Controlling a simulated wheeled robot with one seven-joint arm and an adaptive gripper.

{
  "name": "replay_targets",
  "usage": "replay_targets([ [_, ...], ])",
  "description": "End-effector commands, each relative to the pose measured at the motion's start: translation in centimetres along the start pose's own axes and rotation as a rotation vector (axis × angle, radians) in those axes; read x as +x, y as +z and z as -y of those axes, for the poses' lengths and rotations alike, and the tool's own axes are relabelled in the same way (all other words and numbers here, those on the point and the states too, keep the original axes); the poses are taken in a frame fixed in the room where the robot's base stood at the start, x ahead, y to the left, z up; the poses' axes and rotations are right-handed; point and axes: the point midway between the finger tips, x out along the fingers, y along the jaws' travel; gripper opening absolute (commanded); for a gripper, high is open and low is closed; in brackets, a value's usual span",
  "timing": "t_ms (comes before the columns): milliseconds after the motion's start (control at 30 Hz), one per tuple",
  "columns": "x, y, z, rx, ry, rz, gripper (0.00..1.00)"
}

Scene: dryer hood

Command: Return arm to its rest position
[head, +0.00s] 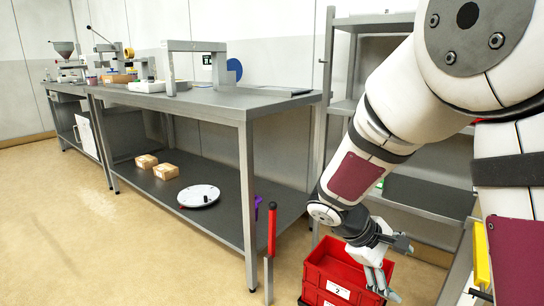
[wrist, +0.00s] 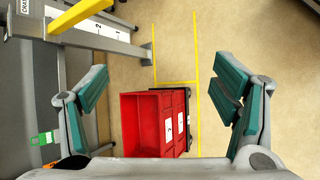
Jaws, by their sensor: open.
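My arm comes down from the upper right of the head view, its white links bent at the elbow. My gripper (head: 384,268) hangs at the arm's end, in front of a red crate (head: 340,268) in that view.
A long grey workbench (head: 215,98) with a lower shelf stands at the left. Small boxes (head: 165,171) and a white disc (head: 198,195) lie on that shelf. A grey shelving rack (head: 425,190) stands behind my arm. Yellow floor lines (wrist: 196,60) run past the crate. Floor at the left is clear.

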Motion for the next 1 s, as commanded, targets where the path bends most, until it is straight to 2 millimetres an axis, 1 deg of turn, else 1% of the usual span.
replay_targets([
  [33,-1.0,2.1,-0.1,0.058,-0.035,-0.007,0.81],
  [200,-3.6,8.0,1.3,0.217,-0.159,-0.021,0.81],
  [267,-4.5,10.0,2.1,0.270,-0.204,-0.029,0.81],
  [300,-5.0,11.3,2.7,0.304,-0.234,-0.034,0.81],
  [367,-5.9,13.0,3.6,0.354,-0.279,-0.046,0.81],
  [400,-6.4,14.2,4.4,0.384,-0.310,-0.053,0.81],
  [500,-7.8,16.7,6.3,0.459,-0.385,-0.077,0.81],
  [600,-9.1,19.0,8.6,0.526,-0.460,-0.105,0.81],
  [700,-10.2,20.7,10.8,0.583,-0.527,-0.136,0.81],
  [800,-11.1,21.9,12.7,0.625,-0.582,-0.163,0.81],
  [1000,-12.4,23.3,15.8,0.682,-0.665,-0.212,0.81],
])
